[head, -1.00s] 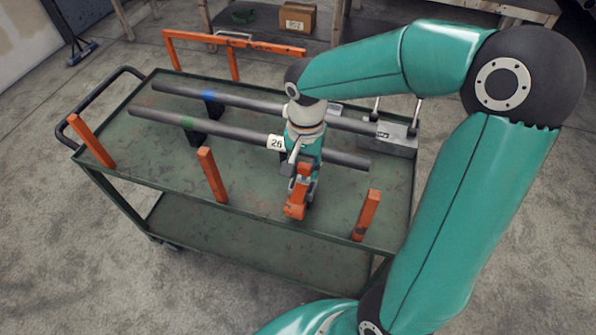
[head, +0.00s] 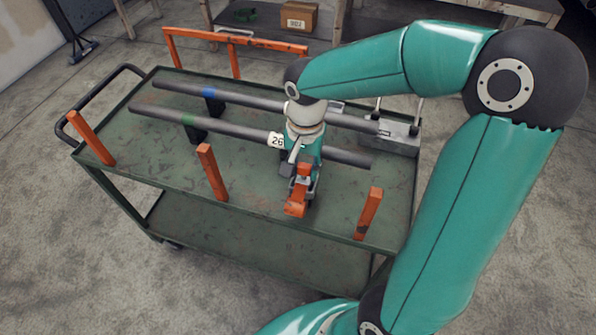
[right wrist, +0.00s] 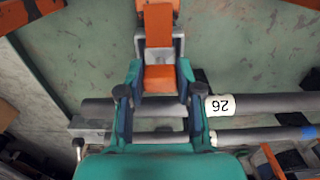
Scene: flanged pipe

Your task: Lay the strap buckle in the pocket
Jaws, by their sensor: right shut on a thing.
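My right gripper (head: 302,178) hangs over the near right part of the green cart and is shut on the strap buckle (head: 297,208), an orange strap piece with a grey metal part. In the right wrist view the gripper's two fingers (right wrist: 158,75) flank the buckle's grey frame (right wrist: 178,48), with orange strap (right wrist: 158,22) running through and beyond it. I cannot tell whether the buckle touches the cart top. I cannot make out a pocket in either view. My left gripper is out of view.
The green cart (head: 150,175) carries two dark pipes (head: 215,126) on black supports, one with a "26" tag (head: 277,140). A grey metal block (head: 400,135) sits at the right end. An orange rail (head: 240,40) is behind.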

